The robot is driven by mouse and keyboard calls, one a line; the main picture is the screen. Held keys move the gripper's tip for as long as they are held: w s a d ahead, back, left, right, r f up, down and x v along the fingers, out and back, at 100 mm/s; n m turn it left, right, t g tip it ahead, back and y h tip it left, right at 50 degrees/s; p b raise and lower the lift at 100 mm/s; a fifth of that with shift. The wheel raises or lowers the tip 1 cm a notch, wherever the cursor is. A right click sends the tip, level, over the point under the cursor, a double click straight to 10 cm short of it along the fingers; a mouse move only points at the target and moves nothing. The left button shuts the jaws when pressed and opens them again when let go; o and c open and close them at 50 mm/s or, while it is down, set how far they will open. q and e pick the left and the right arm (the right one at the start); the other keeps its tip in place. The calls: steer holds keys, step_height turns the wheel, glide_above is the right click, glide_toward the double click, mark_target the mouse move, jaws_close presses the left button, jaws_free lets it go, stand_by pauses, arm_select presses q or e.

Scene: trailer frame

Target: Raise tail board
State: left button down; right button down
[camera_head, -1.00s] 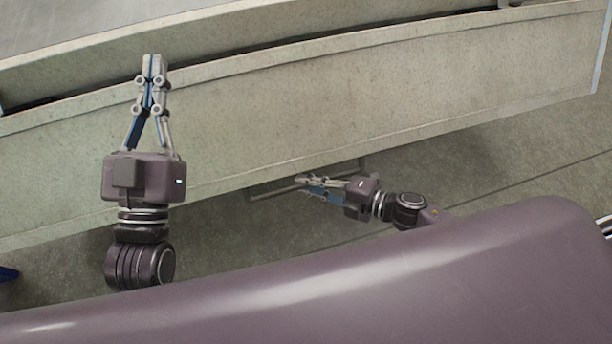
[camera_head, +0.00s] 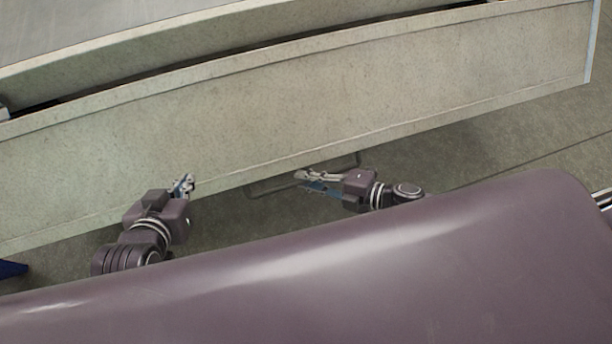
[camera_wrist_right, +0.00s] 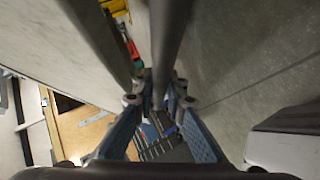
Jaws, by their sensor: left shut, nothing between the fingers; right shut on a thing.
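The tail board (camera_head: 300,110) is a long pale grey-beige panel running across the head view, its lower edge above the grey floor. A thin bar handle (camera_head: 265,190) shows below that edge. My right gripper (camera_head: 302,177) is at this bar and shut on it. In the right wrist view the bar (camera_wrist_right: 168,45) runs down between the fingers of my right gripper (camera_wrist_right: 160,98), with the pale board face (camera_wrist_right: 55,40) beside it on the left. My left gripper (camera_head: 184,182) is shut and empty, in front of the board's lower part.
The grey trailer bed (camera_head: 90,35) lies behind the board, with a dark gap between them. The floor (camera_head: 480,150) is clear at the right. A blue object (camera_head: 12,268) shows at the far left. The wrist view shows yellow and red items (camera_wrist_right: 125,35) beyond the bar.

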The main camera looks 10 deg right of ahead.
steer(key=shift+s, duration=0.15)
steer(key=c, duration=1.9)
jaws_free()
steer(key=shift+c, duration=0.2)
steer(key=v, duration=1.2)
